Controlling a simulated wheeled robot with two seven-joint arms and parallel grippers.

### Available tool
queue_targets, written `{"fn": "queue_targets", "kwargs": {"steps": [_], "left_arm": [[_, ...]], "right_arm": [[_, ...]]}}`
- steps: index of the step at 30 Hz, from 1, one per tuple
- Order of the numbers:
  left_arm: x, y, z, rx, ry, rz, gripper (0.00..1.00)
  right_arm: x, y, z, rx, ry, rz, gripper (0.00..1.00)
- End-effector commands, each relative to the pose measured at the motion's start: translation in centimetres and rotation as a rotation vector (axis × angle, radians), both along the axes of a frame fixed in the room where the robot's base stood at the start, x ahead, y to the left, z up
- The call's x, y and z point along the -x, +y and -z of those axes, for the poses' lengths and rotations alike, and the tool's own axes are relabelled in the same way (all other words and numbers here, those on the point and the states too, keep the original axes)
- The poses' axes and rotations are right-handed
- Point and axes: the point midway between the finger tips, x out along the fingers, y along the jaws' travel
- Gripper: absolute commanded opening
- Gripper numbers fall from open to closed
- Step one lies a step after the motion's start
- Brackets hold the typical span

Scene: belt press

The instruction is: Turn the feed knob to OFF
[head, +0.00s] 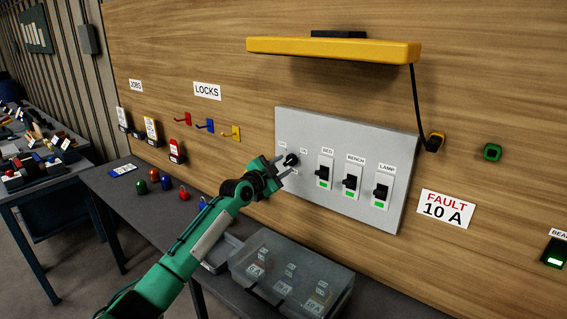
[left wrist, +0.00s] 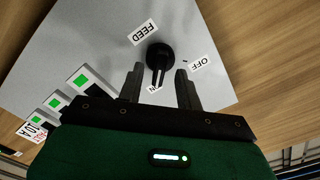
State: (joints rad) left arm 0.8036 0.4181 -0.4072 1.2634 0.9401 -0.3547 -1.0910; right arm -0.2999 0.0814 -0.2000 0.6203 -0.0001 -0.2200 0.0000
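The black feed knob (head: 291,160) is at the left end of the grey wall panel (head: 340,205). In the left wrist view the knob (left wrist: 160,57) shows a bar-shaped handle pointing toward the partly hidden ON label (left wrist: 155,88). The OFF label (left wrist: 200,64) is to its right and the FEED label (left wrist: 144,33) to its upper left. My left gripper (head: 282,166) is at the knob; in the wrist view its open fingers (left wrist: 158,72) lie on either side of the handle, with gaps visible. My right gripper is out of view.
Three switches marked BED (head: 323,171), BENCH (head: 350,182) and LAMP (head: 381,192) sit right of the knob. A yellow lamp bar (head: 335,49) juts out above the panel.

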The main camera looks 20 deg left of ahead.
Motion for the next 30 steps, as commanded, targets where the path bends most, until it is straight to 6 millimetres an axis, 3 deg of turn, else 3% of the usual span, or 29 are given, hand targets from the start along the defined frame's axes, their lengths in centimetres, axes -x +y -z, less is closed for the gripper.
{"fn": "queue_targets", "kwargs": {"steps": [6,15,21,30], "left_arm": [[-1.18,-0.44,-0.01,-0.002,0.0,-0.001,0.35],[-1.3,-0.47,0.06,-0.001,0.0,-0.001,0.35],[-1.29,-0.46,0.06,-0.001,0.0,-0.001,0.0],[-1.28,-0.47,0.16,0.018,0.007,-0.001,0.0]], "right_arm": [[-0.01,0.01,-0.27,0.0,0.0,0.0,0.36],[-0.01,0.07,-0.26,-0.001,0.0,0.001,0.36],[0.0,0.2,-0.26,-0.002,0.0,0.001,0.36],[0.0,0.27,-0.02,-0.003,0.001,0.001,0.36]]}}
